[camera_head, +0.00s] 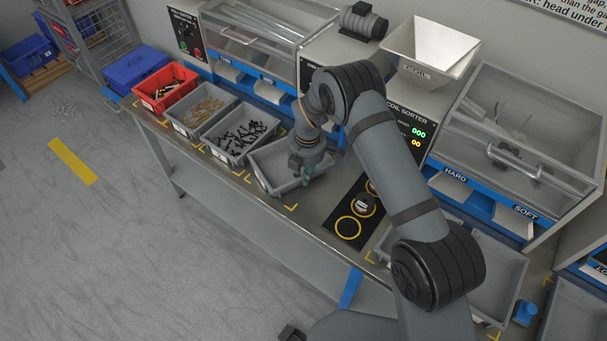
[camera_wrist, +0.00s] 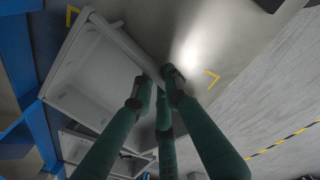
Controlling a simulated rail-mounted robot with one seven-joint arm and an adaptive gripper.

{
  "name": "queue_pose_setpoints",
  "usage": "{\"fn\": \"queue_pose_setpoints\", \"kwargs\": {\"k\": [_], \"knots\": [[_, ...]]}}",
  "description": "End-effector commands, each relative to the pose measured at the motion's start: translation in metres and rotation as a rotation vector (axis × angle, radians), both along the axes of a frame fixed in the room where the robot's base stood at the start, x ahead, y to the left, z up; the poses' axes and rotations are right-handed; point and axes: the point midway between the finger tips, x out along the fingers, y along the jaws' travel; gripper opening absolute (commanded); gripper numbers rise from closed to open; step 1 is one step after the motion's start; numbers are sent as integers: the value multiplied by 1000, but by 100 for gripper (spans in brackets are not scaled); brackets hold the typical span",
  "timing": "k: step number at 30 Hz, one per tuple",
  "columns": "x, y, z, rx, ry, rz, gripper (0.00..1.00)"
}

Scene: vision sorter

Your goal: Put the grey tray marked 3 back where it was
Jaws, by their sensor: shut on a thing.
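A grey tray (camera_head: 274,158), empty as far as I can see, is on or just above the bench, right of the tray of black parts. I cannot read a number on it. My gripper (camera_head: 306,178) is at its near right side. In the wrist view my gripper's green fingers (camera_wrist: 157,84) are shut on the rim of the grey tray (camera_wrist: 88,72), whose inside looks bare. Yellow corner marks (camera_head: 291,207) show on the bench by its near side. I cannot tell whether its base touches the bench.
To the left stand a grey tray of black parts (camera_head: 231,156), a grey tray of tan parts (camera_head: 184,131) and a red bin (camera_head: 150,106). A black pad with yellow rings (camera_head: 348,228) lies to the right. Machines with blue-edged chutes (camera_head: 267,78) line the back.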

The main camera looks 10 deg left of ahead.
Motion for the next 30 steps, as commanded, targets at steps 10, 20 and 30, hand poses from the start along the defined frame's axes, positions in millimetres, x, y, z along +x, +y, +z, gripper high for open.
{"fn": "queue_pose_setpoints", "kwargs": {"k": [10,20,30], "knots": [[0,0,-2,-1,1,0,29],[0,0,-1,0,0,0,32],[-1,-2,48,3,-5,-1,32]]}}
